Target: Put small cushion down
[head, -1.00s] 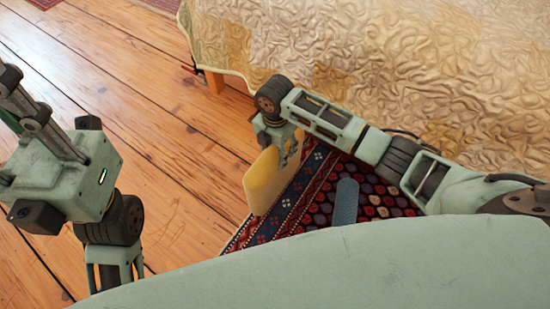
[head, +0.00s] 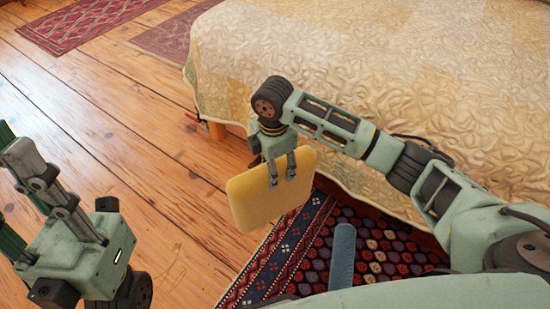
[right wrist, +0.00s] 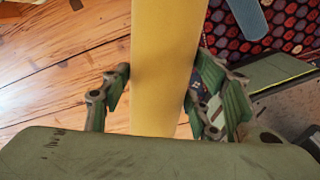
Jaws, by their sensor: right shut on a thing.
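The small cushion (head: 265,205) is yellow and squarish with rounded corners. My right gripper (head: 282,178) is shut on its upper edge, and the cushion hangs below the fingers in front of the bed's side. In the right wrist view the cushion (right wrist: 165,70) shows edge-on as a yellow band between the two fingers of the right gripper (right wrist: 165,105).
A bed (head: 350,80) with a cream quilted cover fills the upper right. A patterned rug (head: 300,250) lies beside it, with a blue-grey flat object (head: 342,255) on it. A red rug (head: 85,25) lies farther off. The plank floor (head: 140,130) at left is clear.

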